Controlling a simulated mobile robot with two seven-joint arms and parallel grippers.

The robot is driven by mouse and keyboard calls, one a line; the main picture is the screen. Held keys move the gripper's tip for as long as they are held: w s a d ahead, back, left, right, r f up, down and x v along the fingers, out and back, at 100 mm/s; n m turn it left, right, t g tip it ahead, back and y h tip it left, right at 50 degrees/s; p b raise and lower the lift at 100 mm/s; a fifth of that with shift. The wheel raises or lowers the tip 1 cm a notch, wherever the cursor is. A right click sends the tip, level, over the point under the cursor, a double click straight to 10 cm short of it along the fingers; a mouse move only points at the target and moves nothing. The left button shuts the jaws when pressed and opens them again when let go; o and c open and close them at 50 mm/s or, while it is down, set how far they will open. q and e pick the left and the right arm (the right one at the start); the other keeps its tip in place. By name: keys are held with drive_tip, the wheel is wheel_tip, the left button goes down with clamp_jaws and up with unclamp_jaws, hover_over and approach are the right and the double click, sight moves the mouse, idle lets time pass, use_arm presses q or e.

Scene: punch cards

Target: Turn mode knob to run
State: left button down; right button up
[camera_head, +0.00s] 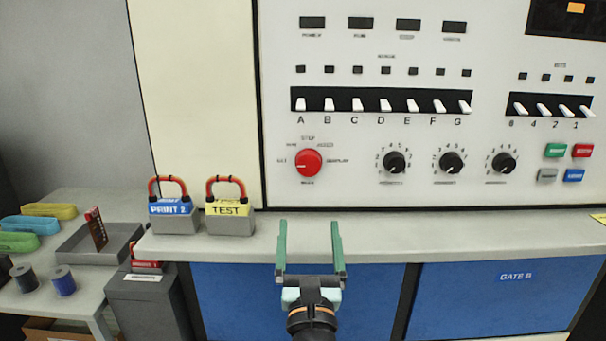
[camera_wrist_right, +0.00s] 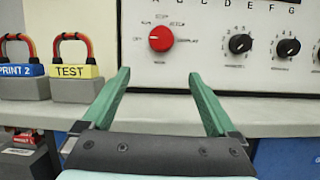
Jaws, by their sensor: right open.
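The mode knob is a round red knob (camera_head: 308,163) on the white panel, below the row of lettered switches. Small labels ring it, mostly too small to read; its white pointer mark points to the left. It also shows in the right wrist view (camera_wrist_right: 160,39), ahead of and above the fingers. My right gripper (camera_head: 310,225) is open and empty, with green fingers at the front edge of the grey ledge, below the knob and apart from it. In the right wrist view its fingers (camera_wrist_right: 158,80) are spread wide. My left gripper is not in view.
Two padlock-topped blocks, PRINT 2 (camera_head: 173,213) and TEST (camera_head: 229,212), stand on the ledge left of my right gripper. Black knobs (camera_head: 394,162) sit right of the red knob. White toggle switches (camera_head: 383,104) stick out above it. The ledge (camera_head: 450,236) is clear to the right.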

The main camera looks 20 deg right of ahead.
sight(309, 169)
drive_tip(key=shift+t+h, duration=0.3)
drive_tip(key=x, duration=0.6)
drive_tip(key=r+x, duration=0.1)
drive_tip(key=x, duration=0.6)
drive_tip(key=shift+s+r+p, duration=0.15)
drive_tip(key=shift+s+p, duration=0.05)
drive_tip(key=shift+p, duration=0.15)
drive_tip(key=c, duration=1.3)
